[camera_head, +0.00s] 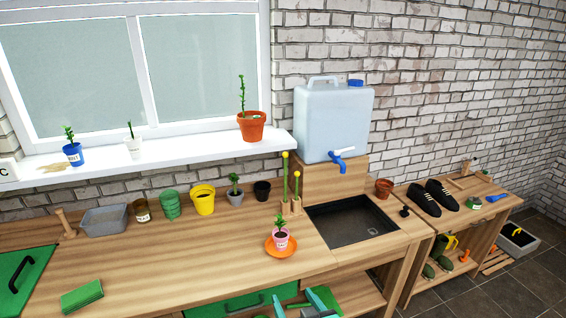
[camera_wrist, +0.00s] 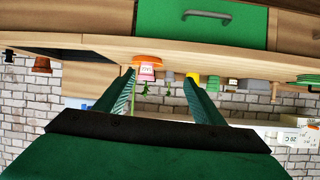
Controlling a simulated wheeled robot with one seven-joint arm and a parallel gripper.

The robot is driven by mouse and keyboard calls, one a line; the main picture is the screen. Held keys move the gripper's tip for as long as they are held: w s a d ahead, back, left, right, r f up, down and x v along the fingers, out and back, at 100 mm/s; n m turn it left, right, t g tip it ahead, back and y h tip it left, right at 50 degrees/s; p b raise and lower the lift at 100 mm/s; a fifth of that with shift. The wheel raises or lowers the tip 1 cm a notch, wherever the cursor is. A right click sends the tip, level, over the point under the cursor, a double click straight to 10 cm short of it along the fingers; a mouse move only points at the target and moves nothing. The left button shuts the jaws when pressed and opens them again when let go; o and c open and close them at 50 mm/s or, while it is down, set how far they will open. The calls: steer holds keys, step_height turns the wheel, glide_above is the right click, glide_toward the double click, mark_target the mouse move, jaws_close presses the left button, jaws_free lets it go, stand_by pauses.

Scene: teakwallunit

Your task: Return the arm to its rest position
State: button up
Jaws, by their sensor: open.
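My gripper (camera_wrist: 158,78) shows in the wrist view with its two teal fingers apart and nothing between them. That view is upside down, and the fingers point toward the workbench front. In the head view my gripper (camera_head: 293,297) is at the bottom edge, low in front of the bench and partly cut off. The bench's green drawer (camera_wrist: 203,20) is near it in the wrist view. A pink pot with a plant (camera_head: 281,238) stands on an orange saucer (camera_head: 270,249) on the bench, apart from the fingers.
The wooden workbench (camera_head: 190,262) has bare room in its middle. A green sponge (camera_head: 82,295) lies at front left. Several pots, including a yellow pot (camera_head: 203,202), line the back. A sink (camera_head: 350,222) and water container (camera_head: 333,120) are at right.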

steer(key=s+a+f+m+t+h, duration=0.1)
steer(key=s+a+f+m+h, duration=0.2)
steer(key=s+f, duration=1.2)
steer(key=s+r+t, duration=0.1)
steer(key=s+r, duration=0.1)
steer(key=s, duration=0.9)
steer(key=s+r+t, duration=0.1)
steer(key=s+r, duration=0.1)
steer(key=s, duration=0.8)
steer(key=shift+s+r+n+h, duration=0.3)
steer(key=shift+s+r, duration=0.05)
steer(key=shift+s, duration=0.05)
